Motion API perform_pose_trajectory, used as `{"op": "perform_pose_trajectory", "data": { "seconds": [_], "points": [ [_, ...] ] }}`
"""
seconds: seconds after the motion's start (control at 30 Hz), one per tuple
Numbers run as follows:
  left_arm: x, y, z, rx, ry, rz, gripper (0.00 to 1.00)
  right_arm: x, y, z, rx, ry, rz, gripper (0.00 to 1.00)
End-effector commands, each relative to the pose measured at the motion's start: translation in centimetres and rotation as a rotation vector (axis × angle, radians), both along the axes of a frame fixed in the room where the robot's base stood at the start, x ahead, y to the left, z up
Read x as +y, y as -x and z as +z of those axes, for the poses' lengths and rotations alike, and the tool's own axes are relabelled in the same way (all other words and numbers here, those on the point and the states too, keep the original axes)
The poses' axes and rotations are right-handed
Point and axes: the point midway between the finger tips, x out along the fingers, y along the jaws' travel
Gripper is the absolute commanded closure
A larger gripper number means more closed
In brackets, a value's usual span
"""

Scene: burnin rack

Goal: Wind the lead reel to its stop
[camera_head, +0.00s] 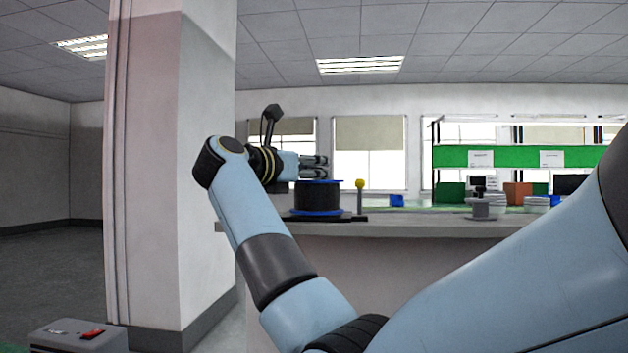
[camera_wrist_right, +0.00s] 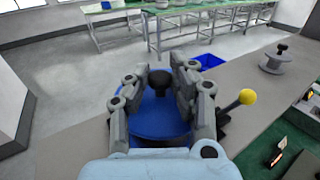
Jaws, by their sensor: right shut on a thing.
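The lead reel, a black drum (camera_head: 317,196) with blue flanges, stands on the bench near its left end. In the right wrist view its blue top (camera_wrist_right: 150,125) lies below the fingers, with a black knob (camera_wrist_right: 159,79) between them. My right gripper (camera_head: 320,166) is level above the reel in the head view; in the right wrist view its fingers (camera_wrist_right: 160,88) are shut on the knob. The fingers hide the knob in the head view. A post with a yellow ball (camera_head: 360,184) stands just right of the reel; it also shows in the wrist view (camera_wrist_right: 247,97). My left gripper is out of view.
A grey stand with a black top (camera_head: 481,207) is farther right on the bench (camera_head: 430,227). A blue bin (camera_head: 397,201) shows behind. A green-fronted shelf (camera_head: 510,157) is at the back right. A wide pillar (camera_head: 170,180) stands left of my right arm.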

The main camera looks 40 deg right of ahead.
Motion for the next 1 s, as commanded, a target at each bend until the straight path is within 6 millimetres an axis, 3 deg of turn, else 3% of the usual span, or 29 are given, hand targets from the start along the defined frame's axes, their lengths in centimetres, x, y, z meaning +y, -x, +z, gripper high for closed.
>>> {"op": "perform_pose_trajectory", "data": {
  "seconds": [0.1, 0.4, 1.0],
  "points": [
    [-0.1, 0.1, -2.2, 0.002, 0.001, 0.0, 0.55, 0.0, -0.2, -0.5, -0.001, 0.001, -0.081, 1.0],
    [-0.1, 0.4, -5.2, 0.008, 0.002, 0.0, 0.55, 0.0, -0.4, -0.3, -0.001, 0.002, -0.266, 1.0],
    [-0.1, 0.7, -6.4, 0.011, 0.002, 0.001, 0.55, 0.0, -0.4, 0.1, -0.001, 0.001, -0.364, 1.0]
  ]
}}
